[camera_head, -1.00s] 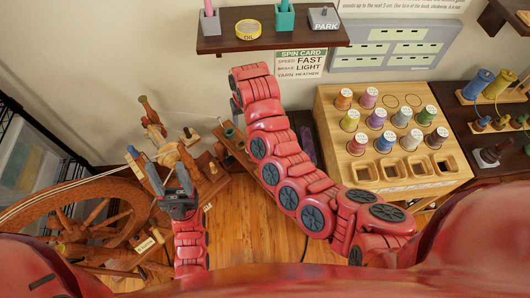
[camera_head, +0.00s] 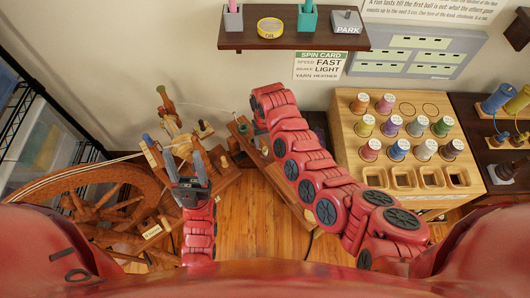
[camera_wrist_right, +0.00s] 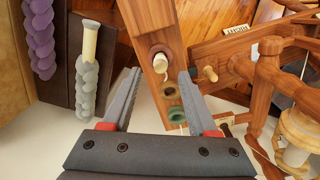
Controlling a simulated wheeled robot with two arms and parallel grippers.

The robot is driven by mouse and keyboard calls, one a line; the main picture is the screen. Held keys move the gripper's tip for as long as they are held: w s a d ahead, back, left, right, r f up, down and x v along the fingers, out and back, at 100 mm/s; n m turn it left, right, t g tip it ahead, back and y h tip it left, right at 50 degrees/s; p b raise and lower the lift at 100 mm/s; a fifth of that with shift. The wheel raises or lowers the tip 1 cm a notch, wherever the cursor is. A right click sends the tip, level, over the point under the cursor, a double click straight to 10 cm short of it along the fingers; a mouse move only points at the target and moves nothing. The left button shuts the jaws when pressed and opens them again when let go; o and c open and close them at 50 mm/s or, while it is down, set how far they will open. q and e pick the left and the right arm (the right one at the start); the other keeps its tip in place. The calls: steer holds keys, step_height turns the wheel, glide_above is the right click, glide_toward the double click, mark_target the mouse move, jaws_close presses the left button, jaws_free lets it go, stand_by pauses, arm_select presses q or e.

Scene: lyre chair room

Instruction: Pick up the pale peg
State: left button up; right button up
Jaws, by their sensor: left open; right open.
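A short pale peg (camera_wrist_right: 210,73) stands out from the wood right of a slanted wooden rail (camera_wrist_right: 151,22) in the right wrist view. I cannot tell the depth gap. In the head view, the right arm hides most of that gripper. My left gripper (camera_head: 183,158) is open and empty, in front of the spinning wheel.
The spinning wheel (camera_head: 85,222) stands at left, close to my left gripper. A wooden thread stand (camera_head: 349,126) with spools is at right. A wall shelf (camera_head: 292,41) hangs above. Yarn hanks, one grey (camera_wrist_right: 87,88) on a pale rod, hang left of my right gripper.

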mark_target(265, 148)
steer(key=shift+f, duration=0.9)
steer(key=shift+w+f, duration=0.15)
steer(key=shift+f, duration=1.75)
jaws_close()
